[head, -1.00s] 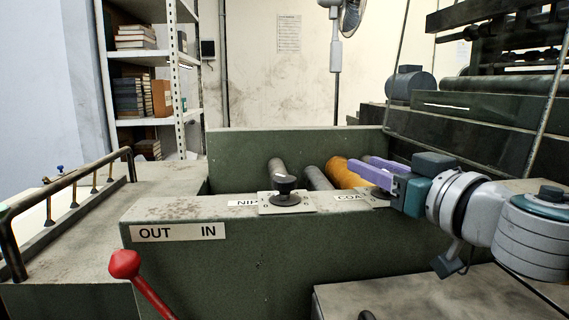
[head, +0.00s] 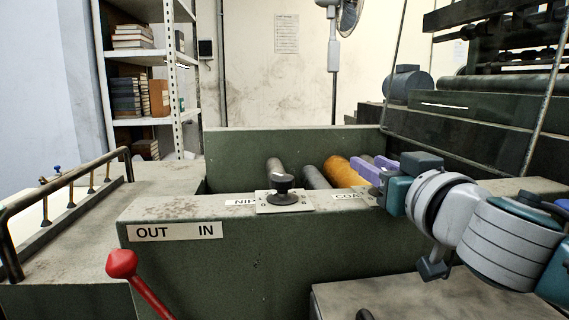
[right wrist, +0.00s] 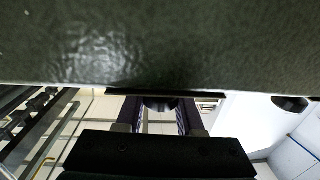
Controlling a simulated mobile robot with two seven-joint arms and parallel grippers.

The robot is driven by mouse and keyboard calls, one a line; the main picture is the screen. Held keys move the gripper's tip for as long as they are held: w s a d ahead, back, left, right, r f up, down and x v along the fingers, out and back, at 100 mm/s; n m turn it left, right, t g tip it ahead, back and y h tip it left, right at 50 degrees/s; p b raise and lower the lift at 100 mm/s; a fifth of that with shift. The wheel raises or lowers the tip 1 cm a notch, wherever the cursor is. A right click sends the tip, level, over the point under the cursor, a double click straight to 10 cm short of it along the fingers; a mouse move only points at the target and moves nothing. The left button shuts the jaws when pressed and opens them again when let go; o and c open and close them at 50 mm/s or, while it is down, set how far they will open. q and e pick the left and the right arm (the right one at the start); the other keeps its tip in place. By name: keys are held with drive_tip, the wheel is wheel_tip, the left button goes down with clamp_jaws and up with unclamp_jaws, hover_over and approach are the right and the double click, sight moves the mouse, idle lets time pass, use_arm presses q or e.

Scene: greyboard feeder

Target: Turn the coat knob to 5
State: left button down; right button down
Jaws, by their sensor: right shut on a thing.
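The coat knob is hidden behind my right gripper (head: 368,172) in the head view. Part of its plate, with the COAT label (head: 346,196) beside it, shows on top of the green wall. In the right wrist view, the dark round coat knob (right wrist: 160,105) sits between the two purple fingers of my right gripper (right wrist: 158,115), which is shut on it. The number it points to cannot be read. My left gripper is out of view.
The black nip knob (head: 283,186) stands on its pale plate to the left. A red-balled lever (head: 122,264) rises in front of the green feeder wall (head: 230,265). Rollers, one orange (head: 343,172), lie behind. A bar rail (head: 70,178) is at left.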

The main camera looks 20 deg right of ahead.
drive_tip(key=shift+d+f+m+g+h+b, duration=0.15)
drive_tip(key=shift+m+g+h+b, duration=0.15)
drive_tip(key=shift+m+h+b, duration=0.55)
drive_tip(key=m+g+h+b, duration=0.1)
drive_tip(key=h, duration=0.1)
drive_tip(key=m+g+h+b, duration=0.1)
drive_tip(key=h+b, duration=0.1)
drive_tip(key=shift+s+d+m+h, duration=0.2)
drive_tip(key=shift+d+m+h, duration=0.15)
drive_tip(key=shift+d+m+g+h+b, duration=0.1)
drive_tip(key=shift+m+g+h+b, duration=0.25)
drive_tip(key=shift+h+b, duration=0.2)
drive_tip(key=shift+s+m+b, duration=0.15)
drive_tip(key=shift+m+b, duration=0.1)
drive_tip(key=shift+b, duration=0.1)
drive_tip(key=shift+d+r+g+h, duration=0.1)
drive_tip(key=shift+r+g+h, duration=0.15)
drive_tip(key=shift+h, duration=0.1)
drive_tip(key=c, duration=0.5)
unclamp_jaws()
drive_tip(key=shift+c, duration=0.2)
